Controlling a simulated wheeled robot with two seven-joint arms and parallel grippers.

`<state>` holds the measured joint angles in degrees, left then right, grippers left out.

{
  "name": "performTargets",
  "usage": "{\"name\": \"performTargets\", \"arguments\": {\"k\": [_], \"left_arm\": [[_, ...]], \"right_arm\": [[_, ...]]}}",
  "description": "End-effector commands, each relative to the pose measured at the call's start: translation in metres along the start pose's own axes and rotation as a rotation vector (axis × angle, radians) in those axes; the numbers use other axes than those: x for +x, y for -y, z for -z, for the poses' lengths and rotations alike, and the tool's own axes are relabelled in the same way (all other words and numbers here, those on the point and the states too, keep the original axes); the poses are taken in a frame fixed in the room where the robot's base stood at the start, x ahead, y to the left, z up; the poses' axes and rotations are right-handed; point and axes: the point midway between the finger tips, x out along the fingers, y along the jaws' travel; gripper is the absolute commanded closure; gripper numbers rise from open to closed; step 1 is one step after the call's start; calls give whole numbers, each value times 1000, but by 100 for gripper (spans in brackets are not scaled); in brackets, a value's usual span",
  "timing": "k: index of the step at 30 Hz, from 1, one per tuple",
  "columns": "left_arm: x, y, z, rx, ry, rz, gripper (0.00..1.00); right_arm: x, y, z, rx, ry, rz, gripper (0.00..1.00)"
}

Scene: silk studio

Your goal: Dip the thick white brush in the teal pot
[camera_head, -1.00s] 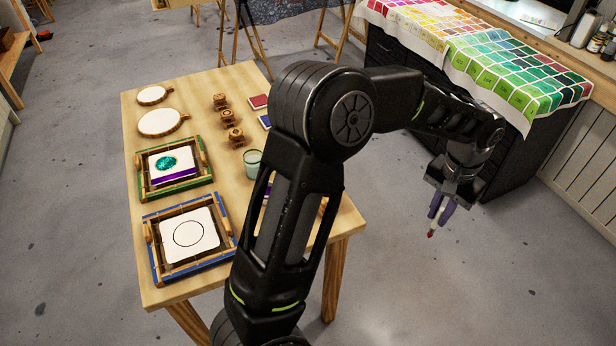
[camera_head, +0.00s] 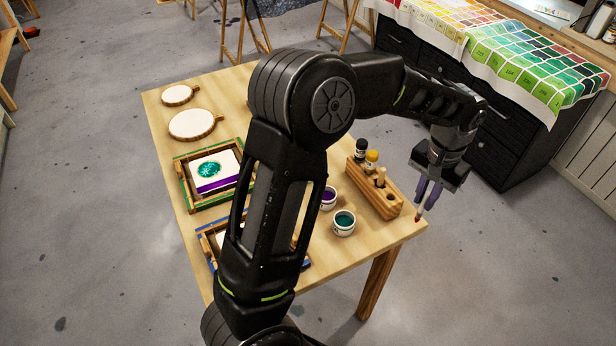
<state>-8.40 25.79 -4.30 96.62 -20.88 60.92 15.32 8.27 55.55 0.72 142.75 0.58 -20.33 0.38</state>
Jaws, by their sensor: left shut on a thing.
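The teal pot (camera_head: 344,223) is a small white-walled pot with teal paint, standing open near the table's right front edge. My left gripper (camera_head: 428,196) has purple fingers and is shut on a slim brush (camera_head: 419,217) pointing down with a dark red tip. Little of its pale shaft shows between the fingers, so its thickness is hard to tell. The gripper is to the right of the teal pot, by the table's right corner, and the brush is clear of the pot. My right gripper is not in view.
A purple pot (camera_head: 328,199) stands just behind the teal one. A wooden rack (camera_head: 382,202) with several upright items stands between the pots and my gripper.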

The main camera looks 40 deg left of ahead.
Motion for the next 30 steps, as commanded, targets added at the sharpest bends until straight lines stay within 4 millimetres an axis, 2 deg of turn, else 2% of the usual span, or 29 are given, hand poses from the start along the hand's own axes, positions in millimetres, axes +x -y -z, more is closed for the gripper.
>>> {"name": "performTargets", "arguments": {"k": [11, 14, 17, 20, 24, 27, 30], "left_arm": [[0, -1, 0, 0, 0, -1, 100], [0, 5, -2, -32, 0, -1, 100], [0, 24, -11, -142, 0, -1, 100], [-1, 53, -27, -334, 0, -2, 100], [-2, 98, -60, -666, -1, -3, 100], [-1, 120, -81, -867, -1, -2, 100], [-1, 132, -94, -986, 0, 0, 100]], "right_arm": [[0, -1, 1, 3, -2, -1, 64], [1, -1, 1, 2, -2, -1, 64], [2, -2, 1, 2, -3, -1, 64], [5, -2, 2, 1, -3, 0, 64], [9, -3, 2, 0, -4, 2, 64], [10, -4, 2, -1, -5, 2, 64], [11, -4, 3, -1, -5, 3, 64]]}}
